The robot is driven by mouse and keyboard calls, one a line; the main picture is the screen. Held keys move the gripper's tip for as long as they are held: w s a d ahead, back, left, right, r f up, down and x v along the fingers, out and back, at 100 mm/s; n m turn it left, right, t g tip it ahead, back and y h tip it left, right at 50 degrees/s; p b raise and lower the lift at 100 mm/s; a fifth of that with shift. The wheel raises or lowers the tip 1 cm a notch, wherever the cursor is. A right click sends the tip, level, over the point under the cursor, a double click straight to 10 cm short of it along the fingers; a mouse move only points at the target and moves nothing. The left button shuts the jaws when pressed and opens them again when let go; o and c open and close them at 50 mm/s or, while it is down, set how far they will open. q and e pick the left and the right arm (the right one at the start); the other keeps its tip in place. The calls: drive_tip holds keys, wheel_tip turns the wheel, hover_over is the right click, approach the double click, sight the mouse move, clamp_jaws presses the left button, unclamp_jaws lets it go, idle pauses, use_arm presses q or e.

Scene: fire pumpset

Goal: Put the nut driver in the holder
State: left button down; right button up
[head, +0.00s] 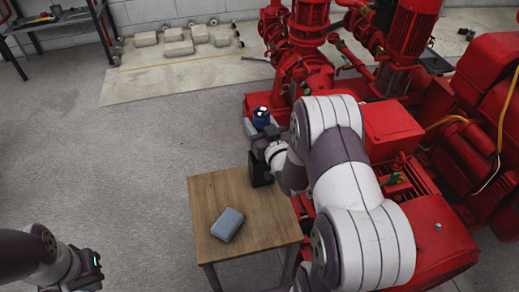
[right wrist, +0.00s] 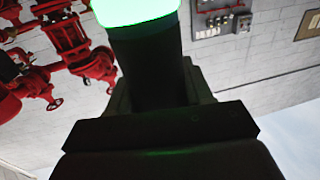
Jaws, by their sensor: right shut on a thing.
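My right arm crosses the middle of the head view, and its gripper (head: 264,134) is over the far right of a small wooden table (head: 197,200). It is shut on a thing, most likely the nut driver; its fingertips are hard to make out. A small dark blue thing (head: 262,116) shows at the hand's far end. A black block (head: 260,174) is by the table's far right corner, partly behind the wrist; I cannot tell if it is the holder. My left gripper (head: 88,266) is low at the left, apart from the table; its fingers are unclear.
A grey-blue box (head: 228,224) lies on the table. Red pumps and motors (head: 395,125) crowd the right side, close to my right arm. Pale blocks (head: 178,48) lie by the back wall. The grey floor (head: 110,150) at the left is clear.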

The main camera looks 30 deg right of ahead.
drive_tip(key=shift+f+b, duration=0.85)
drive_tip(key=shift+f, duration=1.25)
drive_tip(key=o, duration=1.2)
drive_tip(key=shift+f, duration=0.1)
drive_tip(key=shift+c, duration=0.2)
